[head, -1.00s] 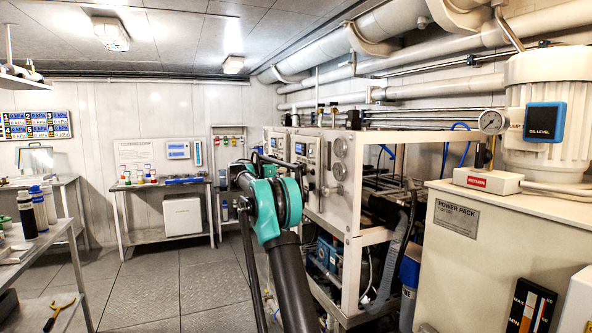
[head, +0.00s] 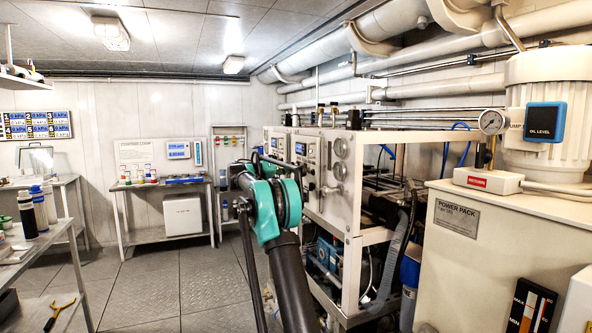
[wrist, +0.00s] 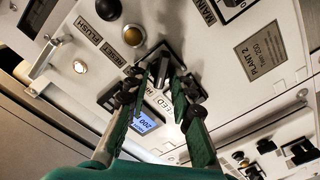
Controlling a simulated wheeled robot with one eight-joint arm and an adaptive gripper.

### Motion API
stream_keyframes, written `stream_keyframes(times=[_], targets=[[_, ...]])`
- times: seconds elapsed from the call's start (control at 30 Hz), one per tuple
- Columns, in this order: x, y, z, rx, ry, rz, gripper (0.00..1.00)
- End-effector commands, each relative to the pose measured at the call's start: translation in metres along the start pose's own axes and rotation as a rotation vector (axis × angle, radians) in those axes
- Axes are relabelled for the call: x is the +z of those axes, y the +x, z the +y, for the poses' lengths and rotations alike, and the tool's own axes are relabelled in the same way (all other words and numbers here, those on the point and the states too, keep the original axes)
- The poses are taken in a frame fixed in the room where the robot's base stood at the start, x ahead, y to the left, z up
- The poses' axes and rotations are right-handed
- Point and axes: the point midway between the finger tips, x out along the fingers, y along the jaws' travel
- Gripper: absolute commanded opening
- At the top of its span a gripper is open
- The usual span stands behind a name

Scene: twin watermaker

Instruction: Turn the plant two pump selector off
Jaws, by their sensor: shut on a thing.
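The plant two panel shows in the wrist view, with a plate reading "PLANT 2" (wrist: 259,49). On it is a selector, a dark knob (wrist: 159,69) on a dark square plate, with a partly covered label that seems to begin "FEED". My gripper (wrist: 160,81) has its two green-sided fingers on either side of this knob, shut on it. The fingers cover part of the knob's surroundings, and its exact pointing direction is hard to read. In the head view my arm hides the gripper and the knob; the white panel cabinet (head: 340,203) stands behind it.
Beside the knob are a black button (wrist: 108,9), an amber button (wrist: 133,36) and a small lit display (wrist: 145,121). Another dark selector (wrist: 234,7) is near the top edge. A power pack cabinet (head: 480,250) stands right; open floor (head: 165,270) lies left.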

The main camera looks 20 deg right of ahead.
Motion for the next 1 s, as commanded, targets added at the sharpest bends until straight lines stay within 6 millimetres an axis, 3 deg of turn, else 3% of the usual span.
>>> stream_keyframes(times=[0.5,1.0], targets=[[0.0000,-0.0006,-0.0025,-0.001,-0.337,0.002,0.00],[0.0002,-0.0006,-0.0030,-0.001,-0.402,0.002,0.00]])
